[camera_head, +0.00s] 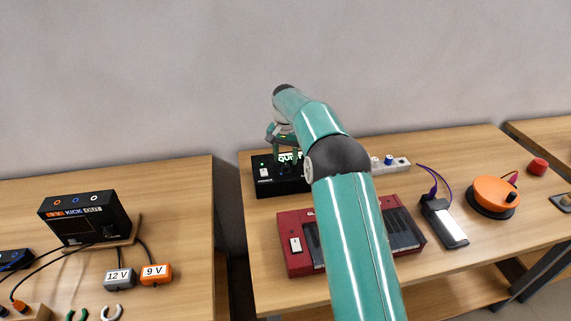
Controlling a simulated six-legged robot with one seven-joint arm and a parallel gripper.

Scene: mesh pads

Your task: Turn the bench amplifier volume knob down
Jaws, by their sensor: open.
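A black box (292,186), which looks like the bench amplifier, stands at the back left of the middle table. It has a white switch with a green light at its left end, and white lettering that is partly covered. My teal arm reaches over the table, and my gripper (285,155) is at the box's top, small and partly hidden by my own wrist. The fingers are open. The volume knob cannot be made out, and I cannot tell whether the fingers touch it.
A red keyboard (297,258) lies in front of the box, partly behind my arm. A power strip (397,165), a grey device with a purple cable (444,222) and an orange round device (493,197) are to the right. A black "KICK OUT" box (84,217) stands on the left table.

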